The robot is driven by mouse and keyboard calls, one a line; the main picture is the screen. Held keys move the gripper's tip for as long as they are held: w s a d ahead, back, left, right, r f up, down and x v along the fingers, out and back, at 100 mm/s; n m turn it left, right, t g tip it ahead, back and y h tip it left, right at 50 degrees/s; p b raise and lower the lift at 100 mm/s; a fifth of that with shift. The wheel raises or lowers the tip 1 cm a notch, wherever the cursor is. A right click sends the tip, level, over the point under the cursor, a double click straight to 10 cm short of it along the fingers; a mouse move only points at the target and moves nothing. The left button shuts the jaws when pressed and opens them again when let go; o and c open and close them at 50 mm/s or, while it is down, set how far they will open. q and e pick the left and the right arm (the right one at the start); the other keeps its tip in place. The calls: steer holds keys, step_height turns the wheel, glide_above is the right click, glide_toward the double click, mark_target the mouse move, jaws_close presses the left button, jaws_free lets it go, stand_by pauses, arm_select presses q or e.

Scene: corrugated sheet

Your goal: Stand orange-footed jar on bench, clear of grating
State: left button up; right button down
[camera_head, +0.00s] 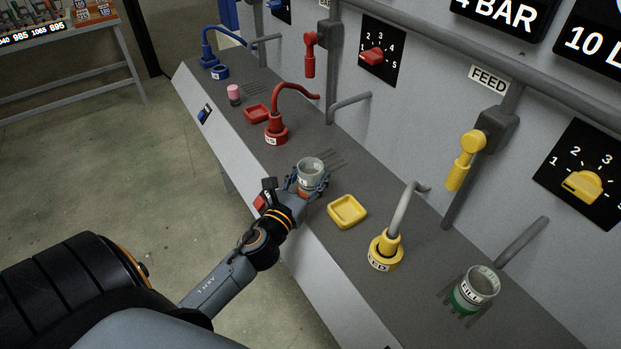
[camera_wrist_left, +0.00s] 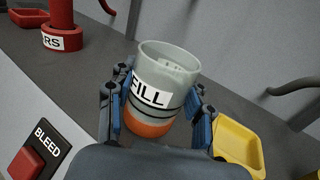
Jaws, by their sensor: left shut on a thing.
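The orange-footed jar (camera_head: 311,173) is pale grey, with an orange band at its bottom and a FILL label. It also shows in the left wrist view (camera_wrist_left: 168,85), with an open top and dark rings. My left gripper (camera_head: 306,186) is shut around the jar's sides, one finger on each side, also in the left wrist view (camera_wrist_left: 160,115). The grating (camera_head: 335,161) shows as dark slots in the bench (camera_head: 345,260) just behind the jar. I cannot tell whether the jar's foot touches the bench. My right gripper is not in view.
A yellow square dish (camera_head: 347,211) lies right of the jar; a red dish (camera_head: 256,114) and red spout base (camera_head: 276,134) lie beyond it. A yellow-based spout (camera_head: 385,250) and green-footed jar (camera_head: 475,290) stand nearer. A red button (camera_wrist_left: 25,163) marked BLEED is on the front panel.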

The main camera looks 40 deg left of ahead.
arm_select(q)
steer(key=shift+f, duration=0.3)
steer(key=o, duration=1.2)
steer(key=shift+r, duration=0.1)
steer(key=shift+o, duration=0.2)
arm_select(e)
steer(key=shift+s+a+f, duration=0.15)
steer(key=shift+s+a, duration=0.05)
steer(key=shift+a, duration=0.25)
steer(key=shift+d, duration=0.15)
arm_select(q)
steer(key=shift+r, duration=0.2)
steer(key=s+b, duration=0.1)
steer(key=s, duration=0.2)
steer(key=s+d+b, duration=0.1)
steer(key=s, duration=0.3)
steer(key=s+b, duration=0.1)
steer(key=s, duration=0.3)
steer(key=shift+d+f, duration=0.15)
steer(key=shift+d, duration=0.05)
steer(key=shift+s, duration=0.45)
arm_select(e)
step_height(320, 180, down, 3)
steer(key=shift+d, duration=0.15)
